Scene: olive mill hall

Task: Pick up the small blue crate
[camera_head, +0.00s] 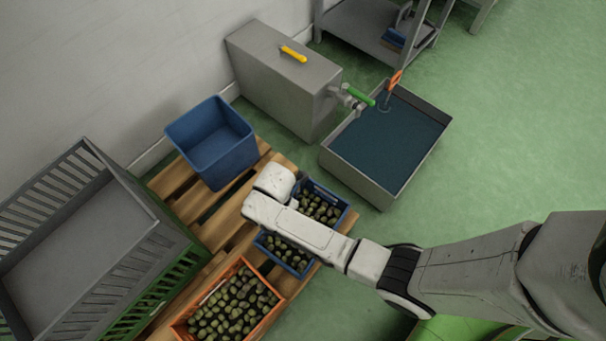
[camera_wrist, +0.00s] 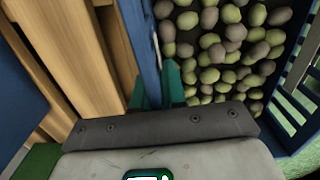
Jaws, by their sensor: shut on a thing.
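The small blue crate (camera_head: 332,195) is full of green and dark olives and sits at the right end of the wooden pallet in the head view. My arm crosses over its middle and hides part of it. In the wrist view its blue side wall (camera_wrist: 143,38) runs between the two teal fingers of my gripper (camera_wrist: 158,84). The gripper is shut on this wall, with one finger on the olive side and one outside. In the head view the fingers are hidden beneath my wrist. I cannot tell whether the crate is clear of the pallet.
An orange crate (camera_head: 275,287) of olives is close to the blue crate. An empty taller blue bin (camera_head: 213,143) and large grey and green crates (camera_head: 150,255) share the pallet (camera_head: 222,232). A water-filled basin (camera_head: 395,190) and grey tank (camera_head: 285,75) stand behind. Green floor is open at right.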

